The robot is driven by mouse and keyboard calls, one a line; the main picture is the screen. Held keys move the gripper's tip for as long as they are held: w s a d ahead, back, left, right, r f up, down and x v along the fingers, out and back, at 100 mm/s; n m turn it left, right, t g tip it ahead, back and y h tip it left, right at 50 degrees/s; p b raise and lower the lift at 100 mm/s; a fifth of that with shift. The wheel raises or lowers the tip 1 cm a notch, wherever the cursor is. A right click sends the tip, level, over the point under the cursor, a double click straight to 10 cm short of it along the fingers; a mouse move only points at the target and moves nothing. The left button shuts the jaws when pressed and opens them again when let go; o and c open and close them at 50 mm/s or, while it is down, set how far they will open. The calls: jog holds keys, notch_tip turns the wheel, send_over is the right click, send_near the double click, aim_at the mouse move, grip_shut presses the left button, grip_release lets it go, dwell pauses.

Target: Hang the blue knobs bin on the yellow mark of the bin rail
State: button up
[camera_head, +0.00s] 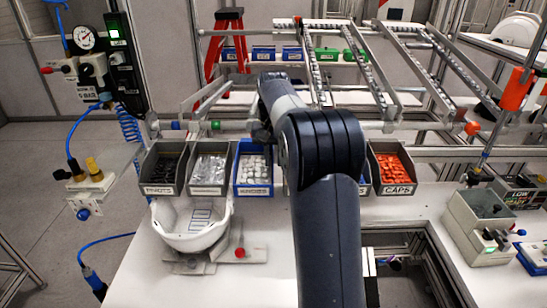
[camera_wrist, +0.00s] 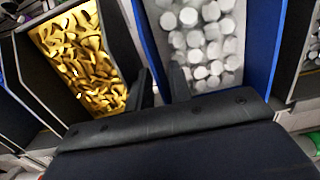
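Two blue bins stand in the row. One blue bin (camera_head: 253,183) holds white round pieces, and its label is too small to read surely. It also shows in the wrist view (camera_wrist: 262,45). Another blue bin (camera_head: 364,186) is mostly hidden behind my arm. My gripper (camera_wrist: 162,72) is hidden in the head view. In the wrist view its two fingers are apart, near the left wall of the blue bin with white pieces, one over that bin's contents. Contact is not clear. The bin rail (camera_head: 190,126) runs behind the bins with blue and green marks. No yellow mark shows.
Grey bins stand in the row: pivots (camera_head: 160,189), a bin of clear pieces (camera_head: 207,190) and caps (camera_head: 398,189). A grey bin of yellow pieces (camera_wrist: 114,40) shows in the wrist view. A white helmet shell (camera_head: 192,237) sits in front. The table's front left is clear.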

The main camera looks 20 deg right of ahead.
jog(key=shift+o, duration=0.7)
notch_tip(320, 180, up, 11)
jog(key=shift+f, duration=0.1)
jog(key=shift+f, duration=0.1)
notch_tip(320, 180, down, 11)
jog(key=shift+s+r, duration=0.1)
jog(key=shift+r, duration=0.05)
jog(key=shift+r+p, duration=0.35)
jog(key=shift+r, duration=0.6)
